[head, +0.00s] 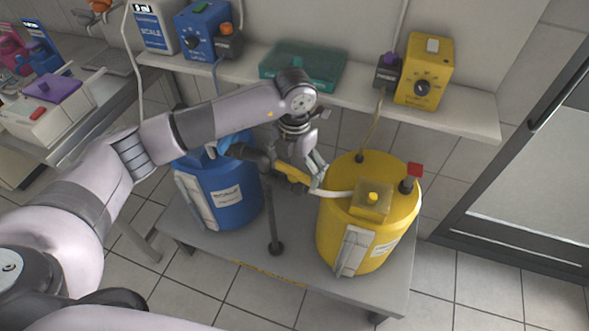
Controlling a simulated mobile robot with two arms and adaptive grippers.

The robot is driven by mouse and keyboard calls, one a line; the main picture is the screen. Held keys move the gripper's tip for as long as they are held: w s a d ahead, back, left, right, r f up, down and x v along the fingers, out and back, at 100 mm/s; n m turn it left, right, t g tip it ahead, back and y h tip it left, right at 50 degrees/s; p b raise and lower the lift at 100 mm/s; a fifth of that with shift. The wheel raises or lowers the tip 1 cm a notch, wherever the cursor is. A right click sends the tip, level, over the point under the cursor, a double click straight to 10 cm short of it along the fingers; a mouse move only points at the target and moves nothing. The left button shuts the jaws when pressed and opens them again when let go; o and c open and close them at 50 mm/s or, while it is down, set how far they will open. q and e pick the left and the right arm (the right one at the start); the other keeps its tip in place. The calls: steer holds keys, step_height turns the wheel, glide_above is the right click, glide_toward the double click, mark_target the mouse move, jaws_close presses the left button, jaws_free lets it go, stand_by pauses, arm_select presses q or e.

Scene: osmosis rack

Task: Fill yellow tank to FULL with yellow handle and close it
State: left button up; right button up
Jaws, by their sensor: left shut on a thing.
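The yellow tank (328,240) stands on the right of a low grey bench, with a pale gauge strip (352,252) on its front; its level and any FULL mark are too small to read. On its lid are a yellow box with a knob (371,199) and a red-topped fitting (413,171). The yellow handle (290,174) sits on a dark post between the tanks; a white spout reaches the yellow lid. My left gripper (310,172) is shut on the yellow handle, partly hiding it. My right gripper is not in view.
A blue tank (228,208) stands left of the post (272,225). A wall shelf (460,108) above holds a yellow dial box (424,70), a blue dial box (202,30) and a teal tray (303,64). A side table with devices is at left.

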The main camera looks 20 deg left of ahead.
arm_select(q)
steer(key=shift+w+f+n, duration=0.15)
steer(key=shift+w+n, duration=0.15)
steer(key=shift+n, duration=0.8)
